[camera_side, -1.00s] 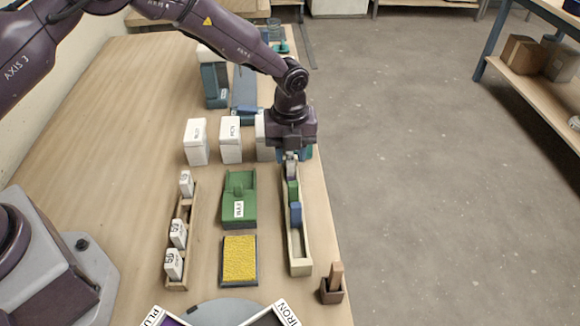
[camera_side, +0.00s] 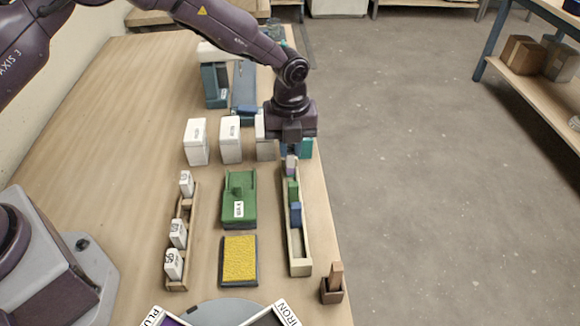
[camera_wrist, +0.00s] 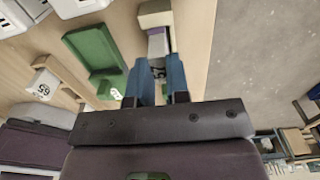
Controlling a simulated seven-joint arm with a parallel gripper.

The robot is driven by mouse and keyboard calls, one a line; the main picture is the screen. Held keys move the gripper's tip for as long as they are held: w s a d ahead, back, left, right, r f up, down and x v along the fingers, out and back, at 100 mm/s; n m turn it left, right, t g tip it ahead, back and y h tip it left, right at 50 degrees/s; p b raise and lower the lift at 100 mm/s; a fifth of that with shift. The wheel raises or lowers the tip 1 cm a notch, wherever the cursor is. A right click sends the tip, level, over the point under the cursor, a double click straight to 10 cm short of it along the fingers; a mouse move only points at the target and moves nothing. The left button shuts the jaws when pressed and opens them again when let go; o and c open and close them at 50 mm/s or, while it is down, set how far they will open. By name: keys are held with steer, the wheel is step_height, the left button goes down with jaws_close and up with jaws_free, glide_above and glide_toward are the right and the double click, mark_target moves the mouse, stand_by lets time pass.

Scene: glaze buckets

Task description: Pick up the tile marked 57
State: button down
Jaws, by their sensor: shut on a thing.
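My gripper (camera_wrist: 158,62) is shut on a small whitish tile (camera_wrist: 158,72) with a dark mark that I cannot read. In the side view my gripper (camera_side: 291,150) is over the far end of a long narrow wooden tray (camera_side: 300,265); its fingers are mostly hidden there. A lilac tile (camera_side: 291,164) shows just below it. Green (camera_side: 293,190) and blue (camera_side: 296,214) pieces stand in that tray. White numbered tiles (camera_side: 186,183), (camera_side: 178,233), (camera_side: 173,264) stand in a left wooden rack (camera_side: 178,286). One numbered tile (camera_wrist: 42,84) also shows in the wrist view.
A small brown holder (camera_side: 332,290) is near the right table edge. The table's left side is clear.

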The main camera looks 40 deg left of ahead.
mark_target(290, 149)
steer(key=shift+r, duration=2.65)
